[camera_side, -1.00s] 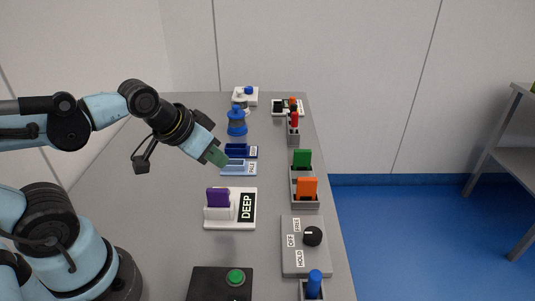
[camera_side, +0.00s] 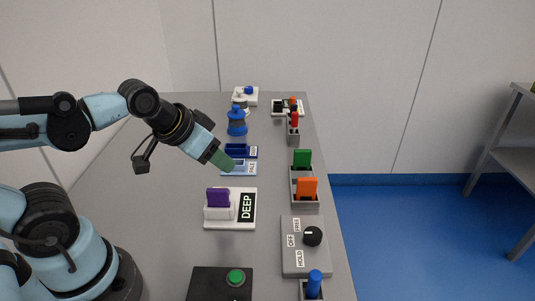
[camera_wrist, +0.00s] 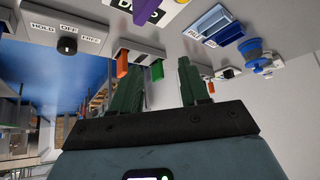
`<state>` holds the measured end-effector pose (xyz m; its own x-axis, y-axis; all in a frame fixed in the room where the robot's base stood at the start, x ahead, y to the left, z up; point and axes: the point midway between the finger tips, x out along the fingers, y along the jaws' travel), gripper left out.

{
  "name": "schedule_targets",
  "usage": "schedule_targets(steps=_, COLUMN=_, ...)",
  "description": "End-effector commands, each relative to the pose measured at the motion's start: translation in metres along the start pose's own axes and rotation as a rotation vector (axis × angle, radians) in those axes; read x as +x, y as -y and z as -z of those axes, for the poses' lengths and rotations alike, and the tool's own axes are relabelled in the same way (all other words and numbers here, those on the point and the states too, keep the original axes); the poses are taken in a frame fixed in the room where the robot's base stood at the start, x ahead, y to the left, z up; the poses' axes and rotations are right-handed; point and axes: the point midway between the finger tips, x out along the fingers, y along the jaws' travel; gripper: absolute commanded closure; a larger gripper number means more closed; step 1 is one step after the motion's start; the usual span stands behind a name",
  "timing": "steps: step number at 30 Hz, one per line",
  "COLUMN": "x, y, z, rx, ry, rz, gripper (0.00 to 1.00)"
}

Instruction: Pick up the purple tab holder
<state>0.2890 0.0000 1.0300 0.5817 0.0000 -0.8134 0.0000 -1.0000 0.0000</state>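The purple tab holder (camera_side: 218,198) stands upright in a white block on a white base labelled DEEP. It also shows at the top edge of the wrist view (camera_wrist: 146,10), partly cut off. My gripper (camera_side: 227,166) is above the table, beyond the purple tab holder and close to the light-blue tray in the side view. In the wrist view its two green fingers (camera_wrist: 160,78) are apart with nothing between them.
A light-blue tray (camera_side: 238,173) and a dark-blue tray lie behind the DEEP base. Green (camera_side: 302,159) and orange (camera_side: 307,188) tabs stand in grey holders at right. A dial box (camera_side: 294,262) and green-button box (camera_side: 210,286) are nearer. The table left of the base is clear.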

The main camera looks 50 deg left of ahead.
Motion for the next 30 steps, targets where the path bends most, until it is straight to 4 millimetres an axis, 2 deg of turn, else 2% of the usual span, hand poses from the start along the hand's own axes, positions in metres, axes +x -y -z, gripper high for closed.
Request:
schedule_targets(steps=7, x=0.000, y=0.000, z=0.000, rx=-0.003, ry=0.001, rz=0.000, gripper=0.55)
schedule_targets(steps=11, x=-0.001, y=0.000, z=0.001, rx=-0.075, ry=0.020, rz=0.001, gripper=0.55)
schedule_targets(steps=14, x=-0.002, y=-0.001, z=0.001, rx=-0.226, ry=0.060, rz=0.006, gripper=0.55)
schedule_targets(steps=20, x=-0.007, y=-0.001, z=0.002, rx=-0.665, ry=0.172, rz=0.057, gripper=0.55)
schedule_targets(steps=30, x=-0.018, y=-0.003, z=0.004, rx=-1.423, ry=0.317, rz=0.275, gripper=0.55)
